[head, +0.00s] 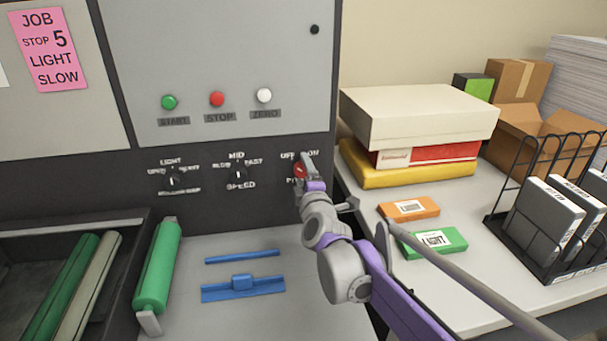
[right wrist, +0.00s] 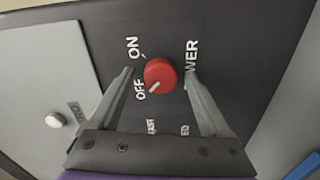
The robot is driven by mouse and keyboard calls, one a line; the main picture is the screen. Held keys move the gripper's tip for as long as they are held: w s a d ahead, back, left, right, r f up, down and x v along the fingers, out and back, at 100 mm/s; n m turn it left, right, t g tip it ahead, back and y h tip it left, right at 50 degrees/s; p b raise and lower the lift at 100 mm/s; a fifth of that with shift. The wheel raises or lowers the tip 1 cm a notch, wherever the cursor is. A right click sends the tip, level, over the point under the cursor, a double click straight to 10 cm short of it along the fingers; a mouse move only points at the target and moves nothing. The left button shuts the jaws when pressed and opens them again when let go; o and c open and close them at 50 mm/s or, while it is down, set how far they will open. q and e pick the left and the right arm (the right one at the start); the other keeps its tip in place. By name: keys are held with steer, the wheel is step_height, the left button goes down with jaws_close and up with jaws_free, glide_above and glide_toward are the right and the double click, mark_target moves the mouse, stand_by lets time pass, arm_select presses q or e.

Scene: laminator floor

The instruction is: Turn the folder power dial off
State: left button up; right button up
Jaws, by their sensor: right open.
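The red power dial (head: 299,170) is on the dark panel, partly covered by my right gripper (head: 307,172) in the head view. In the right wrist view the whole dial (right wrist: 160,74) shows, with its white pointer mark toward the OFF label (right wrist: 141,90). The ON label (right wrist: 133,48) is farther up. My right gripper (right wrist: 160,73) is open, one finger on each side of the dial, with a visible gap on both sides. I cannot tell whether the tips reach the panel. My left gripper is out of view.
The speed dial (head: 238,175) and another black dial (head: 174,180) are left of the power dial. Green start (head: 169,102), red stop (head: 217,99) and white zero (head: 264,95) buttons are above. Blue parts (head: 243,288) lie below; boxes (head: 418,115) stand at right.

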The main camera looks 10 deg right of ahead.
steer(key=shift+s, duration=0.1)
steer(key=s, duration=1)
steer(key=shift+s+r, duration=0.2)
steer(key=shift+s, duration=0.1)
